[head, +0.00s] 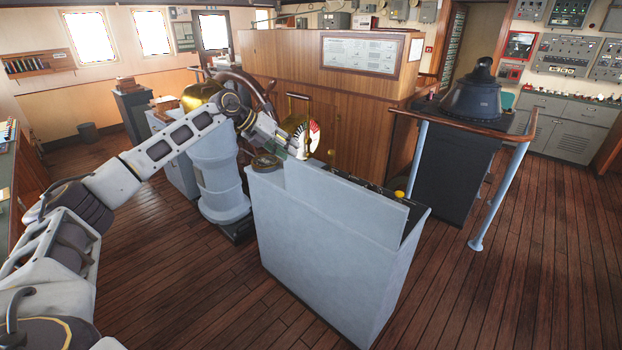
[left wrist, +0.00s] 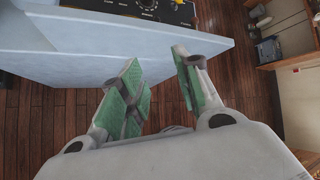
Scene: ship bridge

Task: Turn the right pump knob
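The grey console (head: 325,250) stands in the middle of the floor. In the left wrist view, part of the black panel (left wrist: 155,12) with small controls shows at the top edge; I cannot tell which control is the right pump knob. My left gripper (head: 298,146) is over the left end of the console. In the left wrist view, its green-padded fingers (left wrist: 158,66) are apart with nothing between them. My right gripper is out of view.
A brass-faced instrument (head: 301,136) and a white pedestal (head: 215,170) stand close by my left gripper. A wooden cabinet (head: 300,65) stands behind the console. A blue-grey railing post (head: 497,190) is to the right. The wooden floor (head: 540,260) at front right is clear.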

